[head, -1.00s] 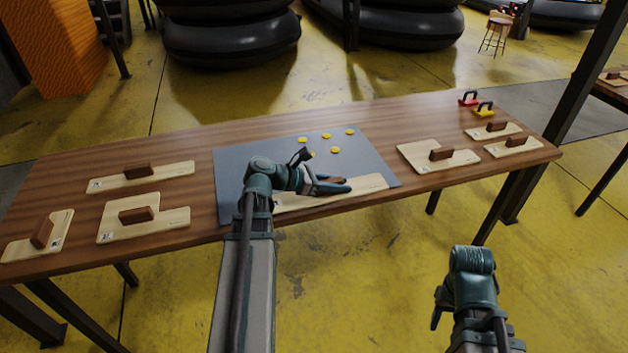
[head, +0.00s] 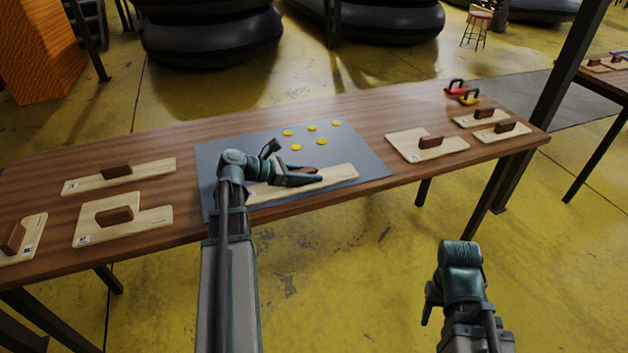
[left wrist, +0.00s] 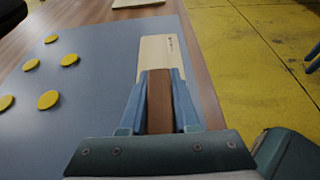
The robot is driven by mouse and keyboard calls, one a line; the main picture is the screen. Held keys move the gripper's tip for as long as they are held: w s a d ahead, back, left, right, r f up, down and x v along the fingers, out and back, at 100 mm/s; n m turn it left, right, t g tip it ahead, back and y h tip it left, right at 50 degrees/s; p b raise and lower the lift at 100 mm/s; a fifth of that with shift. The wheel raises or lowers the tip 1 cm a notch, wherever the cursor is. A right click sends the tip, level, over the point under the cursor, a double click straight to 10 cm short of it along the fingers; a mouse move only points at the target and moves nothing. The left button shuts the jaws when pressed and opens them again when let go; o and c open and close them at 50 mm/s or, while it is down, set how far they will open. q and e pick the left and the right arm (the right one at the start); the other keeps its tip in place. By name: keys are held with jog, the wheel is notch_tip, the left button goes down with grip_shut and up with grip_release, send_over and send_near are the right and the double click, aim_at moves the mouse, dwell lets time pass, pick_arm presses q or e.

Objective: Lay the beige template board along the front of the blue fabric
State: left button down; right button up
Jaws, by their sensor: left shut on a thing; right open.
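The beige template board (head: 338,174) is over the front part of the blue-grey fabric (head: 362,160) on the wooden table. Its brown handle (left wrist: 160,100) is between the fingers of my left gripper (head: 308,177), which is shut on it. In the left wrist view the board's far end (left wrist: 165,50) shows beyond the fingers, with fabric to its left and a strip of table to its right. Whether the board touches the fabric, I cannot tell. My right gripper (head: 428,300) is open and empty, off the table's front.
Several yellow discs (head: 311,127) lie on the fabric's back part. Other beige boards with brown handles lie left (head: 150,217) and right (head: 407,143) on the table (head: 190,160). Red (head: 453,91) and yellow (head: 468,101) handled items stand at the back right.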

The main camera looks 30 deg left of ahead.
pick_arm(q)
jog(key=shift+f, duration=0.15)
jog(key=c, duration=0.6)
grip_release()
jog(key=shift+c, duration=0.2)
